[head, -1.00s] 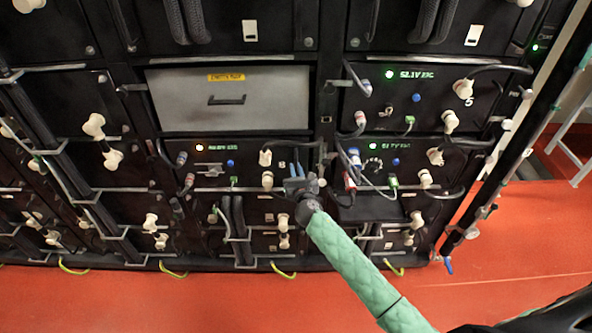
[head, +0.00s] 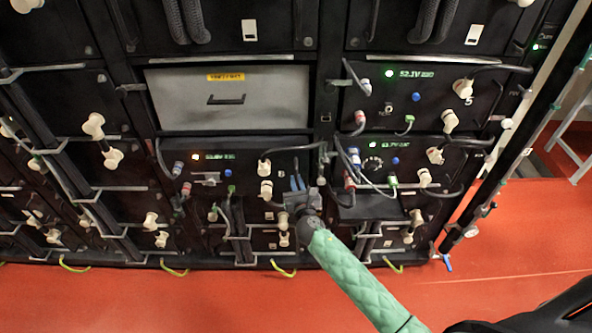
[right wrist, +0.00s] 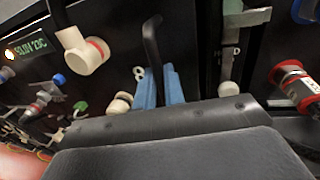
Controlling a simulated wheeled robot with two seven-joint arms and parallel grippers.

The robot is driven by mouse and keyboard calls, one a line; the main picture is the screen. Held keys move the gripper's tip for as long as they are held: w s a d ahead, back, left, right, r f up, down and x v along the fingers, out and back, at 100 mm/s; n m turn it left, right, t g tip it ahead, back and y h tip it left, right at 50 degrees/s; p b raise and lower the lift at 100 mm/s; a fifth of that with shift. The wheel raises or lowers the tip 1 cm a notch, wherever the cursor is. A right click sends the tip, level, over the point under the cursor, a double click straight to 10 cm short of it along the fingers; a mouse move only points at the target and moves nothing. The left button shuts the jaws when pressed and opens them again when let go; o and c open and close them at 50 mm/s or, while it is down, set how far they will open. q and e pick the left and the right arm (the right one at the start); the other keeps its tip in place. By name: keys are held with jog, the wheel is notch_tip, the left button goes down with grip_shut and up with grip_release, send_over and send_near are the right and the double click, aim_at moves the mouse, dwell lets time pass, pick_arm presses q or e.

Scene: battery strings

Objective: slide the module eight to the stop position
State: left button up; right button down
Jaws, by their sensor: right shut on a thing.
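Module eight (head: 245,179) is the black unit below the grey panel, with a lit display, a blue button and cream connectors. It stands forward of the frame around it. My right gripper (head: 297,184) is at its right end. The right wrist view shows the gripper's blue fingers (right wrist: 160,88) shut on a black upright handle (right wrist: 153,45) on the front of module eight (right wrist: 110,84). My left gripper is not in view.
A grey panel (head: 229,98) with a yellow label lies above. Neighbouring modules (head: 405,160) with cables and connectors stand on the right. A black cable (head: 165,160) loops at the left end of module eight. The red floor (head: 490,290) is clear in front.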

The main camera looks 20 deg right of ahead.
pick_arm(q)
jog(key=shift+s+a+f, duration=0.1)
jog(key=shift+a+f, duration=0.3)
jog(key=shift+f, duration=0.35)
pick_arm(e)
jog(key=s+a, duration=0.3)
jog(key=s, duration=0.6)
jog(key=shift+s, duration=0.4)
jog(key=shift+a+r, duration=0.1)
jog(key=c, duration=1.8)
grip_release()
jog(key=shift+o, duration=1.1)
jog(key=shift+a, duration=0.1)
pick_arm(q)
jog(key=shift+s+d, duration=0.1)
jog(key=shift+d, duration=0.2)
pick_arm(e)
jog(key=shift+s, duration=0.1)
